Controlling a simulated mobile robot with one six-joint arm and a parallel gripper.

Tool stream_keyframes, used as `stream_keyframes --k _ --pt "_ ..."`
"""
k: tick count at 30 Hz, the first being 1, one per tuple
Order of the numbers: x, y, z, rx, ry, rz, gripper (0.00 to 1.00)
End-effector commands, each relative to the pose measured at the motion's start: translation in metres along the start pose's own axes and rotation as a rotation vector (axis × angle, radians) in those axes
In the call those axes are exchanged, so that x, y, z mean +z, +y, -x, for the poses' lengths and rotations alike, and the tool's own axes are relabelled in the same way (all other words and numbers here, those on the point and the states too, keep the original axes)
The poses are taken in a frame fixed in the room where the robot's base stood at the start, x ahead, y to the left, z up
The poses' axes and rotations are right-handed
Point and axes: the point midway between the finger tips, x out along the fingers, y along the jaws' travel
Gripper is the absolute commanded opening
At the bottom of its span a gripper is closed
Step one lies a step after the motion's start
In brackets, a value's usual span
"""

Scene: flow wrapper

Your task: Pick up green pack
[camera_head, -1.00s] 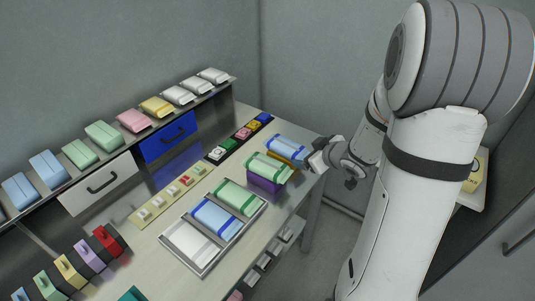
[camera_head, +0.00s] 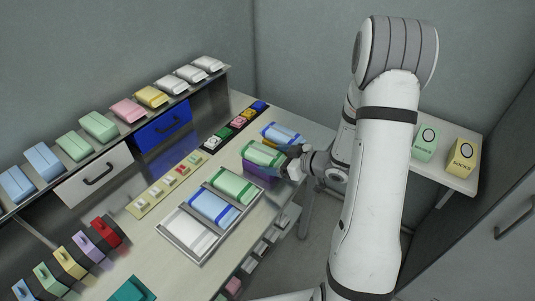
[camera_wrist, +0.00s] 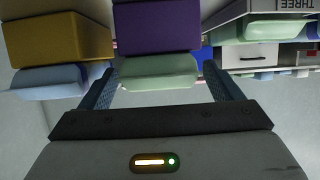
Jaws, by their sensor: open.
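My gripper (camera_head: 287,152) is at the right end of this pack. In the wrist view, the green pack (camera_wrist: 158,72) and purple block (camera_wrist: 157,32) appear upside down. The open fingers of my gripper (camera_wrist: 160,80) stand at either side of the pack's near end, with nothing clearly clamped. Another green pack (camera_head: 232,186) lies in the grey tray, and more green packs (camera_head: 98,125) lie on the raised shelf.
A blue pack (camera_head: 283,134) on a yellow block (camera_wrist: 65,42) sits close beside the green one. The tray (camera_head: 203,262) also holds blue and white packs. Small coloured blocks (camera_head: 238,122) line the table behind. A side shelf (camera_head: 456,181) holds green and yellow boxes.

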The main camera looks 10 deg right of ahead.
Motion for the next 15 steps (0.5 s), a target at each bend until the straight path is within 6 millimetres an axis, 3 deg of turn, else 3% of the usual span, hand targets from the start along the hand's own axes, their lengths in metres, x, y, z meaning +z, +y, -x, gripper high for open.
stream_keyframes --k 10,15 --pt "0.0001 0.0001 -0.0092 0.001 -0.001 0.000 0.85" --pt "0.0000 0.0000 -0.0092 0.001 -0.001 0.001 0.71"
